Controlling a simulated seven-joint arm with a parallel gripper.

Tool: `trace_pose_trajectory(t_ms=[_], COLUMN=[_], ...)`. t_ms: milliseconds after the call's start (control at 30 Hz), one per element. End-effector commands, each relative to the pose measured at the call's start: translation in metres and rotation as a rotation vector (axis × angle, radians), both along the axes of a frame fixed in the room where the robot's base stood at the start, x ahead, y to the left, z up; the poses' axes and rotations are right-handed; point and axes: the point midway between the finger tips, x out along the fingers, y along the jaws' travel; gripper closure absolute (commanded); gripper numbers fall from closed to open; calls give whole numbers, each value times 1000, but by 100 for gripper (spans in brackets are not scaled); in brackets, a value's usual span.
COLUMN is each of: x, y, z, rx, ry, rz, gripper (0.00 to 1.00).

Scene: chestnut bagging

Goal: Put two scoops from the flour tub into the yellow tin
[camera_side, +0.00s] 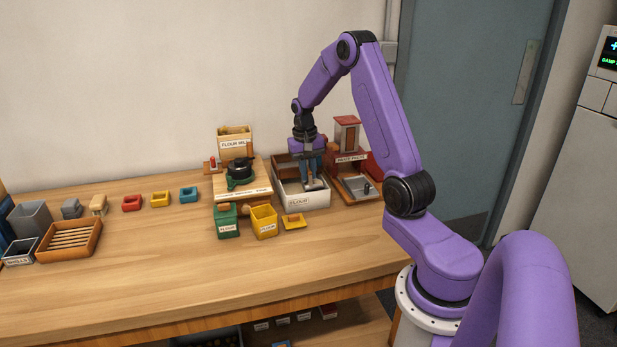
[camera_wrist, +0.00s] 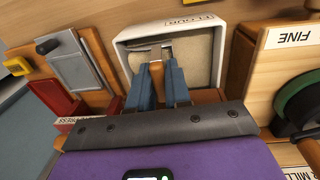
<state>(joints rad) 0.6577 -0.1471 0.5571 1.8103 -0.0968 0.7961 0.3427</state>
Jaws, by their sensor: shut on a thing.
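The white flour tub (camera_side: 304,201) stands open at the middle of the bench, with its label facing front. It fills the top of the wrist view (camera_wrist: 217,62), with pale flour inside. My gripper (camera_side: 312,180) points down into the tub. In the wrist view its blue fingers (camera_wrist: 162,80) are shut on the wooden handle of a scoop (camera_wrist: 156,62). The scoop's metal part lies over the flour; how full it is I cannot tell. The yellow tin (camera_side: 263,221) stands left of the tub, in front of the mill. Its contents are hard to see.
The front bench is clear.

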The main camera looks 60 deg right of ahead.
Motion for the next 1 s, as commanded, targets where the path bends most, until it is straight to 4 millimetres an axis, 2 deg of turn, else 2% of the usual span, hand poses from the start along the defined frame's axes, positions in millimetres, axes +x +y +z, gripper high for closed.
trace_pose_trajectory(t_ms=[500,1000], x=[3,3], y=[2,3], z=[38,45], rx=[-1,1], ry=[-4,-2], rz=[-1,0], gripper=[100,100])
